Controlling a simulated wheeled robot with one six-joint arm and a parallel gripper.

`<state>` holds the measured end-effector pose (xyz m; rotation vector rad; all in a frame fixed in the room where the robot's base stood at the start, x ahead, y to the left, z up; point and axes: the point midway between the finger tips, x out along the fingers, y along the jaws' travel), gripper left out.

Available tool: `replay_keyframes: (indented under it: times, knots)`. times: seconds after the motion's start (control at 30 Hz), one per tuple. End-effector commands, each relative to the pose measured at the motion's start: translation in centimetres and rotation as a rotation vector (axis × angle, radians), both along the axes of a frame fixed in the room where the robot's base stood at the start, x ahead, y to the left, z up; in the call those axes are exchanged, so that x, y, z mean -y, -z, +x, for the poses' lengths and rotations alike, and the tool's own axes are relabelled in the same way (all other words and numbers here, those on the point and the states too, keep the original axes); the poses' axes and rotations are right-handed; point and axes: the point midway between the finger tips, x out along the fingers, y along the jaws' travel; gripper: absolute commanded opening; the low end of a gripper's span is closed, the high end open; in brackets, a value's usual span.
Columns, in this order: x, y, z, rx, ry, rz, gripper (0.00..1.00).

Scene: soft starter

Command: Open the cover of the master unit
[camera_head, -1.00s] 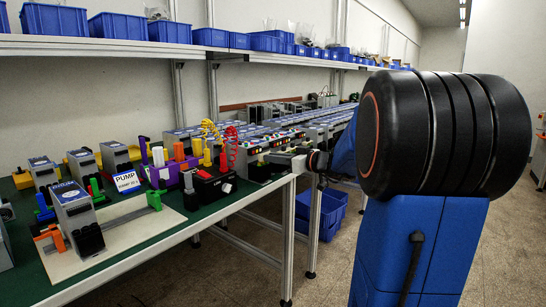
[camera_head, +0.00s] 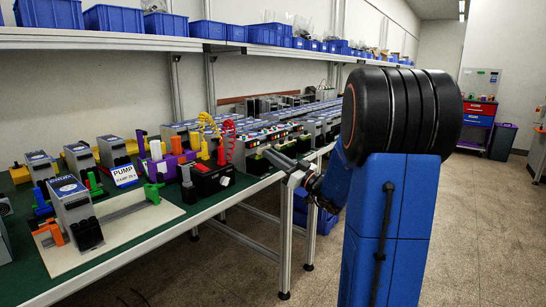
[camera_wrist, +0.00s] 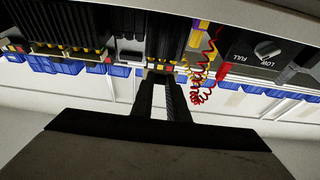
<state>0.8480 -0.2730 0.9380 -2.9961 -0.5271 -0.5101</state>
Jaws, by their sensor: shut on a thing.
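My gripper (camera_head: 268,154) reaches in from the right at the front edge of the green table, at the front of a grey unit (camera_head: 239,152). In the wrist view, its two dark fingers (camera_wrist: 160,78) are a narrow gap apart, with the tips against a small part low on a unit with a black ribbed front (camera_wrist: 168,36). The fingers are closed on that part, which they mostly hide. I cannot tell for sure which unit is the master unit, or see its cover clearly.
A black control box (camera_head: 205,181) with a grey knob stands left of my gripper, with yellow and red coiled cords behind. A PUMP sign (camera_head: 124,175) and a white board (camera_head: 140,225) are farther left. Rows of grey units (camera_head: 305,118) fill the table behind. Floor is free at right.

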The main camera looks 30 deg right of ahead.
Motion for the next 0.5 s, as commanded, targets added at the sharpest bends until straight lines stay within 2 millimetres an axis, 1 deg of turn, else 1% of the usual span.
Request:
replay_keyframes:
  times: [0.27,0.3,0.33,0.37,0.5]
  knots:
    - [0.04,0.09,0.03,-0.002,0.002,0.001,0.00]
    - [0.04,0.09,0.03,-0.003,0.001,0.002,0.21]
    - [0.03,0.09,0.03,-0.003,0.000,0.001,0.28]
    - [0.03,0.08,0.03,-0.003,0.000,0.001,0.33]
    - [0.01,0.05,0.02,-0.001,0.001,0.001,0.33]
